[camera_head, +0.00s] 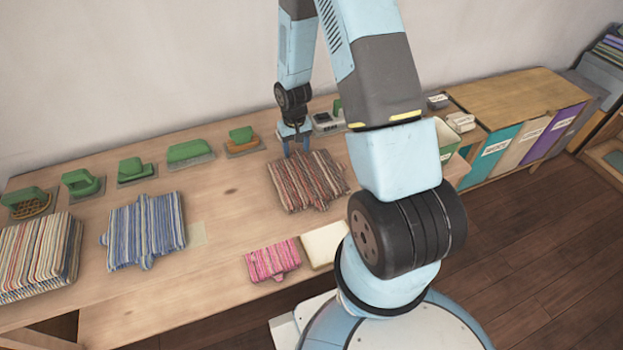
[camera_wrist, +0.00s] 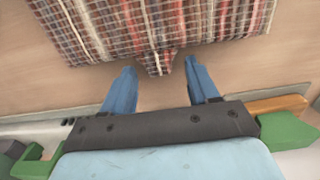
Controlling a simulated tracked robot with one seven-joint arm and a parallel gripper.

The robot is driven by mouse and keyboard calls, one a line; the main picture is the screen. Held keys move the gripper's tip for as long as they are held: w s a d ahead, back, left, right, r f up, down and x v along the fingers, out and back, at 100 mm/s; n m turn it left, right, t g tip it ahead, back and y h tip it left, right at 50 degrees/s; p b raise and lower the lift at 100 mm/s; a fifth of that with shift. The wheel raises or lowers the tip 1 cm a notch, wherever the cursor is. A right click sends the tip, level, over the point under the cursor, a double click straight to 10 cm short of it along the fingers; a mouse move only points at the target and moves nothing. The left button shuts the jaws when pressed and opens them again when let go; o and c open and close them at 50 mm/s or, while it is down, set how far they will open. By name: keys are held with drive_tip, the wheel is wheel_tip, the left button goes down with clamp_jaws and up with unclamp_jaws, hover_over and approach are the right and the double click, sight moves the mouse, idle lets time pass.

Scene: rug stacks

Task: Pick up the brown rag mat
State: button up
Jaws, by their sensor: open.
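The brown rag mat (camera_head: 303,182), striped in brown, red and cream, lies on the wooden table below my arm in the head view. In the wrist view the mat (camera_wrist: 160,25) fills the top, and a small tab (camera_wrist: 157,62) sticks out from its edge toward my gripper. My gripper (camera_head: 297,150) is at the mat's far edge in the head view. In the wrist view its two blue fingers (camera_wrist: 158,76) are apart, one on each side of the tab, with nothing held between them. I cannot tell how high the fingertips are above the table.
A blue striped mat (camera_head: 146,232), a pink mat (camera_head: 273,261) and a cream pad (camera_head: 324,244) lie on the table (camera_head: 222,226). A multicoloured stack (camera_head: 38,255) is at left. Green-handled tools (camera_head: 191,152) line the back. Labelled bins (camera_head: 497,147) stand at right.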

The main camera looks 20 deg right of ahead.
drive_tip(key=shift+f, duration=0.4)
drive_tip(key=shift+c, duration=0.4)
clamp_jaws()
